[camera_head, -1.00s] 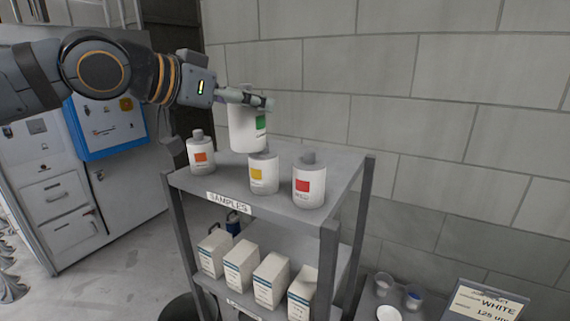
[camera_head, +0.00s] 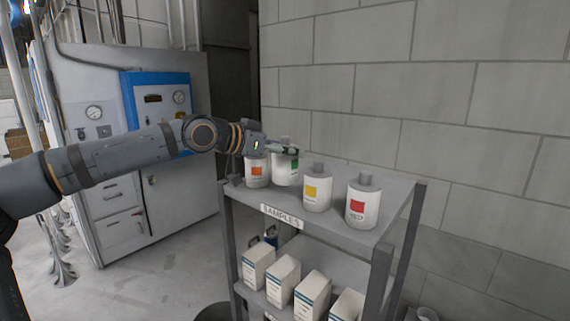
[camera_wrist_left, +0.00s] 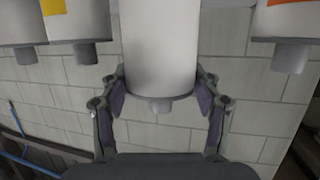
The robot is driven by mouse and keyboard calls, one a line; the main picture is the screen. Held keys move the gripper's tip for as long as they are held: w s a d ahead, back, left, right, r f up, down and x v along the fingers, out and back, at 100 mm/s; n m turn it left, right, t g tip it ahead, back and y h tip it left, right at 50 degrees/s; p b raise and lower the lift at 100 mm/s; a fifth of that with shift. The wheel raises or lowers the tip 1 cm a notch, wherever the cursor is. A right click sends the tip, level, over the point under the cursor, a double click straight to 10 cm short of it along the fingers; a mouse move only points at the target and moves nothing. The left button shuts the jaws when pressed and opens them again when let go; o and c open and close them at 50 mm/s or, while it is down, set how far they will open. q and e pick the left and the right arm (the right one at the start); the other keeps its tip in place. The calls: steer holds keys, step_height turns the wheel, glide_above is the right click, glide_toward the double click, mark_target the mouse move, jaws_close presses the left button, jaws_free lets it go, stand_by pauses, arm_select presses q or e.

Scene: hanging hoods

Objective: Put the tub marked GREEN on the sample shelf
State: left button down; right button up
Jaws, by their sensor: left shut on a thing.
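The tub with the green label (camera_head: 286,170) is at the top deck of the sample shelf (camera_head: 345,229), behind the row and between the orange-labelled and yellow-labelled tubs. My left gripper (camera_head: 291,150) is shut on its upper part. In the left wrist view the white tub (camera_wrist_left: 160,50) sits between the two fingers of my left gripper (camera_wrist_left: 162,100). The tub looks upright; whether its base touches the deck I cannot tell. The shelf front bears a SAMPLES sign (camera_head: 282,216). My right gripper is not in view.
The orange-labelled tub (camera_head: 257,172), yellow-labelled tub (camera_head: 317,190) and red-labelled tub (camera_head: 362,204) stand on the same deck, close to the held one. White boxes (camera_head: 283,280) fill the lower deck. A block wall (camera_head: 470,110) stands behind; a grey cabinet (camera_head: 120,200) is at left.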

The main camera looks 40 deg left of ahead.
mark_target(286, 164)
arm_select(q)
steer(key=shift+w+a+f, duration=0.1)
steer(key=shift+w+f, duration=0.15)
steer(key=shift+f, duration=0.1)
steer(key=f, duration=0.1)
steer(key=f+b, duration=0.2)
steer(key=shift+w+f, duration=0.3)
steer(key=shift+f, duration=0.1)
steer(key=shift+a, duration=0.15)
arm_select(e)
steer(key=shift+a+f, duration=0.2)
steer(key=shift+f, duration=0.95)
arm_select(q)
steer(key=c, duration=0.8)
jaws_free()
steer(key=shift+s, duration=0.1)
steer(key=shift+o, duration=1.1)
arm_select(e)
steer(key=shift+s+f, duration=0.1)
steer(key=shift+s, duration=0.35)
